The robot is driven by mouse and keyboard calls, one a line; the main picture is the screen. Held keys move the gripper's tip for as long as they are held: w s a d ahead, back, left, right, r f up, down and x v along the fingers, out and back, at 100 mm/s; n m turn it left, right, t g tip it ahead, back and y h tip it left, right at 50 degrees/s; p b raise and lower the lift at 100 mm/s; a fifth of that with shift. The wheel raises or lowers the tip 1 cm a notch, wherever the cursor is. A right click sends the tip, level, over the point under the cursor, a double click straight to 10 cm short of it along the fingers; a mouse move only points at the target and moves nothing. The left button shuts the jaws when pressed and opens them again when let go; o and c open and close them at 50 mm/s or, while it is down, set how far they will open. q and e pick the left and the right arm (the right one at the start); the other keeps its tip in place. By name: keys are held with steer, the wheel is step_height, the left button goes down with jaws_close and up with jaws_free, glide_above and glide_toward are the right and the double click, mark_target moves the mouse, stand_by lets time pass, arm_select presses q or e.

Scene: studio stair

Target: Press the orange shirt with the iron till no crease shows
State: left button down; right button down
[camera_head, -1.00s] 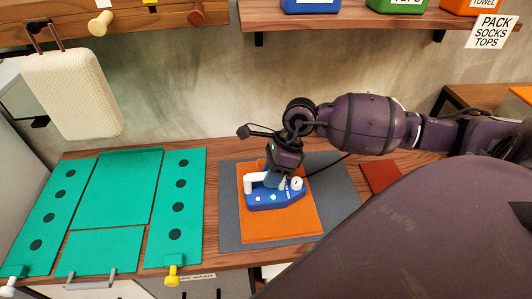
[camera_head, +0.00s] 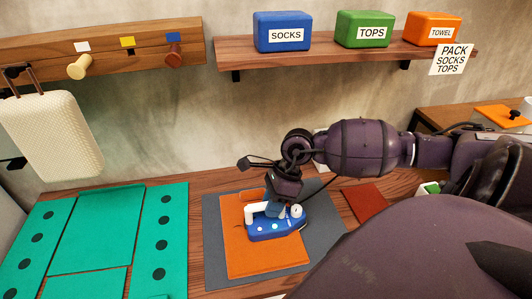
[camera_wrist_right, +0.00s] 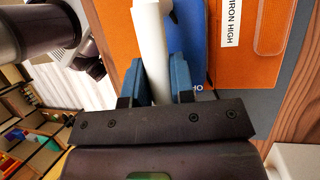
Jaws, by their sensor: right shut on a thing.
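The orange shirt (camera_head: 250,262) lies flat on a grey mat (camera_head: 213,240) on the wooden table in the head view. The blue iron (camera_head: 268,230), with a white handle and white knob, rests on or just over its upper right part. My right gripper (camera_head: 281,206) is above the iron. In the right wrist view, the blue fingers of this gripper (camera_wrist_right: 160,75) are closed on the iron's white handle (camera_wrist_right: 150,45). The iron and gripper hide part of the shirt, and I cannot make out creases. My left gripper is out of view.
Green cloth panels (camera_head: 92,235) with dark dots cover the table's left. A dark red pad (camera_head: 363,201) lies right of the mat. Blue (camera_head: 283,18), green (camera_head: 363,42) and orange (camera_head: 433,42) bins stand on the shelf. A cream suitcase (camera_head: 55,135) is at left.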

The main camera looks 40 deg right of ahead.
mark_target(250, 205)
steer(key=shift+s+d, duration=0.2)
steer(key=shift+d, duration=0.2)
steer(key=shift+w+a, duration=0.4)
steer(key=shift+a, duration=0.25)
steer(key=shift+w+a+r+b, duration=0.1)
steer(key=shift+w+a+b, duration=0.3)
steer(key=shift+a, duration=0.15)
steer(key=shift+a, duration=0.1)
steer(key=shift+w+a+b, duration=0.45)
steer(key=shift+w+a, duration=0.1)
steer(key=shift+a, duration=0.3)
steer(key=shift+w+a, duration=0.4)
steer(key=shift+a, duration=0.3)
steer(key=shift+w+a+b, duration=0.35)
steer(key=shift+a, duration=0.15)
